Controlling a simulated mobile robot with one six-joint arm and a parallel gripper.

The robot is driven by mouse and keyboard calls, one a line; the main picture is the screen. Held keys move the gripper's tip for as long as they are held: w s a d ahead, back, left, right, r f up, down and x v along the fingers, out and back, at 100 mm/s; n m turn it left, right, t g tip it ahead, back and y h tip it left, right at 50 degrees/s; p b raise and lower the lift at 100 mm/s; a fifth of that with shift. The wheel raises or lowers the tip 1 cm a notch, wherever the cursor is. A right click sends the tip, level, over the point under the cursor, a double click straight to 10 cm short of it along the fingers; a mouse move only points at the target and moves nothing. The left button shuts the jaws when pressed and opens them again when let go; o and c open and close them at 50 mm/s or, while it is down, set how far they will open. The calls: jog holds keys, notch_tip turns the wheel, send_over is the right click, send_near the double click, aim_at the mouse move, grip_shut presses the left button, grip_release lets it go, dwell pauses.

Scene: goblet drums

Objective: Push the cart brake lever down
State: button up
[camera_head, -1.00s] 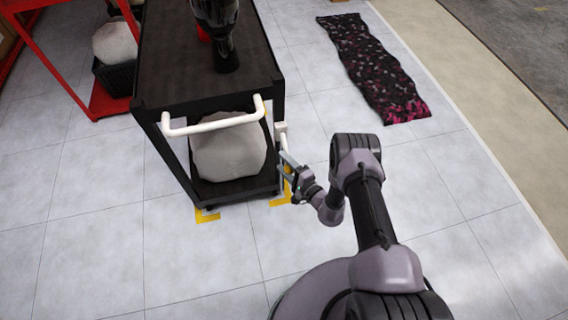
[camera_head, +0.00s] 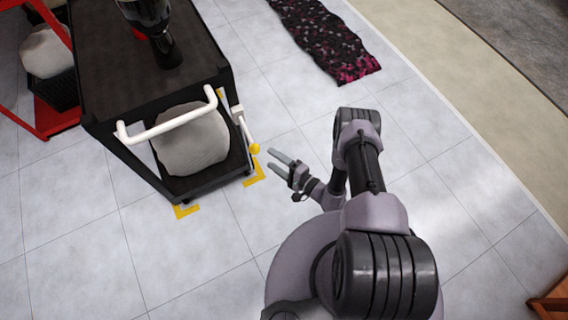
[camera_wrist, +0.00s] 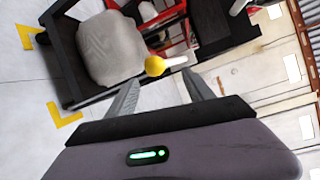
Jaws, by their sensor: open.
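The black cart (camera_head: 150,75) stands at the left in the head view, with a white push handle (camera_head: 170,125) at its near end. The brake lever (camera_head: 246,130) is on the cart's right near corner, a pale bar that slants down to a yellow knob (camera_head: 255,149). My gripper (camera_head: 273,160) is open and empty, just right of the knob and apart from it. In the wrist view the yellow knob (camera_wrist: 155,66) appears beyond and between my open fingers (camera_wrist: 158,90), with the pale lever bar running right from it.
A light grey sack-like lump (camera_head: 192,140) sits on the cart's lower shelf. A dark goblet drum (camera_head: 155,30) is on its top. Yellow floor marks (camera_head: 187,211) lie near the wheels. A dark patterned rug (camera_head: 325,40) lies behind.

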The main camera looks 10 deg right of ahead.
jog(key=v, duration=0.5)
jog(key=shift+s+a+p, duration=0.1)
jog(key=shift+a+p, duration=0.1)
jog(key=shift+p, duration=0.2)
